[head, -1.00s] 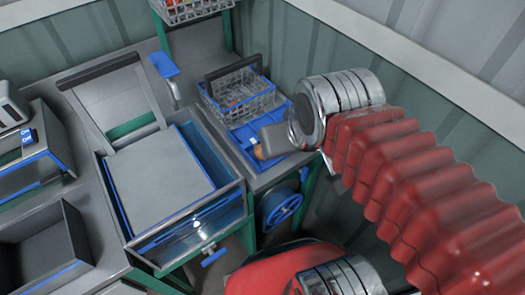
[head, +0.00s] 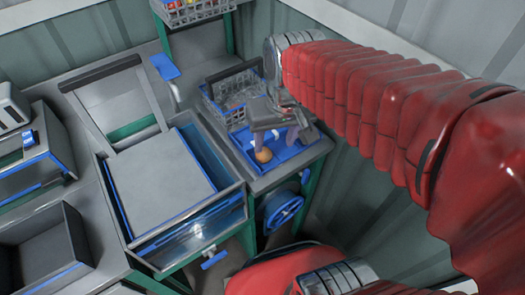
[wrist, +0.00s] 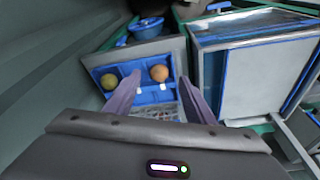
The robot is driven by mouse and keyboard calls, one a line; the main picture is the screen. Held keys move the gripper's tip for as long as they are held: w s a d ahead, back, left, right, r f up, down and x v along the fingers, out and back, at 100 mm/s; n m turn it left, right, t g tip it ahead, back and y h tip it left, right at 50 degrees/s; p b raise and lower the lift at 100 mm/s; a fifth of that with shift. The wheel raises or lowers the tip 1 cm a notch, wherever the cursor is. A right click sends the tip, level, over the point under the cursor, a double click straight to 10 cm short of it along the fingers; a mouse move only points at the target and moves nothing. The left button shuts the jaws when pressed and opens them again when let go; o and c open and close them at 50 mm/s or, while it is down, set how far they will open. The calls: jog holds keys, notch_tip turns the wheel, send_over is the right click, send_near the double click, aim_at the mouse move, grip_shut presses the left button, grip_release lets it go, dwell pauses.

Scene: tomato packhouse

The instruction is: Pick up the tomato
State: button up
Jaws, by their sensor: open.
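An orange tomato (head: 263,155) lies on the blue tray (head: 296,156), near its front left edge in the head view. In the wrist view the orange tomato (wrist: 160,73) shows between the fingers, beyond their tips. A second, yellow-green round fruit (wrist: 110,81) lies on the tray to its left; I cannot make it out in the head view. My gripper (head: 286,138) is open and empty, over the tray, pointing down. In the wrist view its two grey fingers (wrist: 160,82) are spread apart, and neither visibly touches the tomato.
A wire basket (head: 222,112) stands behind the tray, close to my gripper. A large grey bin (head: 165,180) with blue edges stands to the left. A blue handwheel (head: 284,210) is below the table front. The corrugated wall (head: 350,150) is close on the right.

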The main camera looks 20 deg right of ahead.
jog(key=w+m+g, duration=0.2)
jog(key=w+m, duration=0.1)
jog(key=w, duration=0.4)
jog(key=shift+w+m+g, duration=0.3)
jog(key=shift+w+g, duration=0.05)
jog(key=shift+g, duration=0.05)
send_over(264, 151)
notch_tip(264, 151, down, 9)
jog(key=shift+r, duration=0.2)
dwell(0.3)
jog(key=shift+w+a+f, duration=0.1)
jog(key=shift+f, duration=2.5)
